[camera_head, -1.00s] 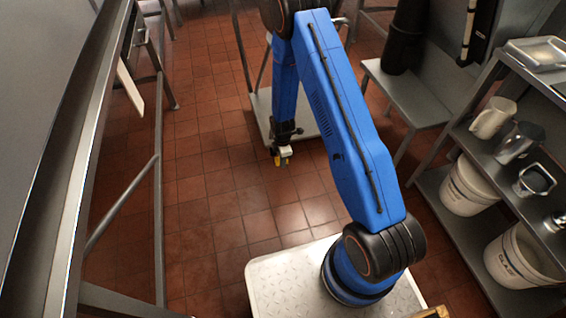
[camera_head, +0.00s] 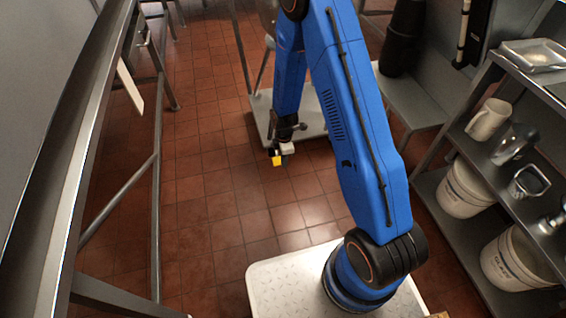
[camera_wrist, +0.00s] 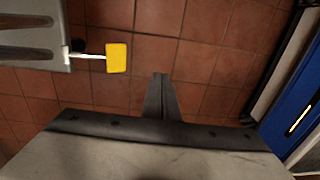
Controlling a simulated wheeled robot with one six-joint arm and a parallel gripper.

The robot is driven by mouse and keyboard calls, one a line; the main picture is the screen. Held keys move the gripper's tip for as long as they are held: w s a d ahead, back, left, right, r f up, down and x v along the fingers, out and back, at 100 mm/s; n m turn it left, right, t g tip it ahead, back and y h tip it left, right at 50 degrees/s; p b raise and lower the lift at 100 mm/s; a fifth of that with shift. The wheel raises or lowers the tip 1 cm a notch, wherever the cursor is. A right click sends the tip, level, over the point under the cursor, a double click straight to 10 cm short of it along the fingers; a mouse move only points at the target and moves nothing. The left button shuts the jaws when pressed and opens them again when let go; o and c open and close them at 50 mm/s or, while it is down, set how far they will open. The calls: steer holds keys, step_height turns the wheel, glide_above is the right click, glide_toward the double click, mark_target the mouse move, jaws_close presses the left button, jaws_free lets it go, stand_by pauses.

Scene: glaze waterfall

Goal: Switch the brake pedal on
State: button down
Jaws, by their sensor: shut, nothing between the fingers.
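The brake pedal is a yellow pad (camera_wrist: 116,57) on a short metal rod. The rod comes out of a grey metal base (camera_wrist: 30,50) at the left of the wrist view. My gripper (camera_wrist: 160,78) is shut and empty, its dark fingers together just right of the pedal in that view, with a gap in the picture. In the head view the yellow pad (camera_head: 277,160) shows by the end of my blue arm, above the tiled floor. The fingers are hard to make out there, and I cannot tell the depth between them and the pad.
A steel counter (camera_head: 60,130) with a lower rail runs along the left. On the right a shelf (camera_head: 478,140) holds a jug (camera_head: 490,118) and metal vessels, with white buckets (camera_head: 465,188) below. A grey bench (camera_head: 408,100) stands behind. The tiled floor (camera_head: 215,210) between is open.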

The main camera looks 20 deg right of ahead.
steer(key=shift+s+r, duration=0.75)
steer(key=shift+r, duration=0.35)
steer(key=s+d+r+m+t, duration=0.1)
steer(key=s+d+r+m, duration=0.15)
steer(key=r, duration=0.85)
steer(key=s+d+r+m+t, duration=0.1)
steer(key=s+r+m, duration=0.2)
steer(key=r, duration=0.7)
steer(key=s+d+r+m+t, duration=0.1)
steer(key=s+r+m, duration=0.15)
steer(key=r, duration=0.85)
steer(key=s+d+r+m+t, duration=0.1)
steer(key=s+r+m, duration=0.4)
steer(key=s, duration=0.6)
steer(key=s+d+r+m+t, duration=0.1)
steer(key=s+d+r+m, duration=0.2)
steer(key=s+r, duration=0.6)
steer(key=shift+s+r+m, duration=0.25)
steer(key=shift+s+m, duration=0.75)
steer(key=shift+s, duration=0.05)
